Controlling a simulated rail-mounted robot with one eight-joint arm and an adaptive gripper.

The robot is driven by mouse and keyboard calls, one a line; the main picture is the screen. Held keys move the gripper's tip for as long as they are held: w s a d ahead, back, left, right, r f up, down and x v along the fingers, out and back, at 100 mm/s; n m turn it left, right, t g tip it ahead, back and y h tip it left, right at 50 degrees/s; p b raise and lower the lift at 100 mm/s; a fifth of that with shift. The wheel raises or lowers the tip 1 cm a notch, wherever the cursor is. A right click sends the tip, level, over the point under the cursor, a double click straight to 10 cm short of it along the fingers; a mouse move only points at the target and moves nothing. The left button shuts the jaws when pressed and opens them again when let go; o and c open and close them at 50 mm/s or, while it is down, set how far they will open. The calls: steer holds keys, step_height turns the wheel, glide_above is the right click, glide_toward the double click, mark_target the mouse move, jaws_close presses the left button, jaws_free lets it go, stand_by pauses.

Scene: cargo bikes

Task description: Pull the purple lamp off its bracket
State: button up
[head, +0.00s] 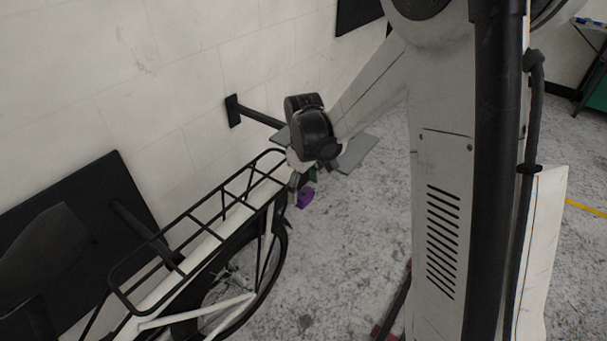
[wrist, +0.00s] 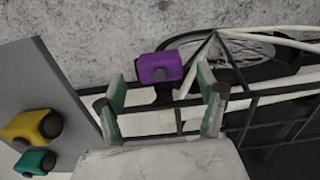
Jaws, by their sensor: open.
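The purple lamp (wrist: 160,67) is a small box with a dark round knob. In the wrist view it sits near the rear end of the black bike rack (wrist: 262,101), just beyond the gap between my fingertips. Its bracket is mostly hidden beneath and behind it. My gripper (wrist: 164,85) is open, with one green-padded finger on each side, and holds nothing. In the head view the purple lamp (head: 305,196) shows low behind the rack's end, close to my gripper (head: 300,185), which is partly hidden by my wrist.
A grey panel (wrist: 45,95) stands left in the wrist view, with a yellow lamp (wrist: 30,126) and a teal lamp (wrist: 35,162) by it. A wall-mounted black bar (head: 262,118) reaches out near my wrist.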

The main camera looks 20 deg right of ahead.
mark_target(309, 196)
steer(key=shift+f, duration=1.9)
steer(key=c, duration=1.3)
steer(key=shift+s+d+f+b, duration=0.15)
steer(key=shift+s+d+b, duration=0.3)
steer(key=shift+b, duration=0.7)
steer(key=shift+s+r, duration=0.2)
steer(key=shift+s, duration=0.05)
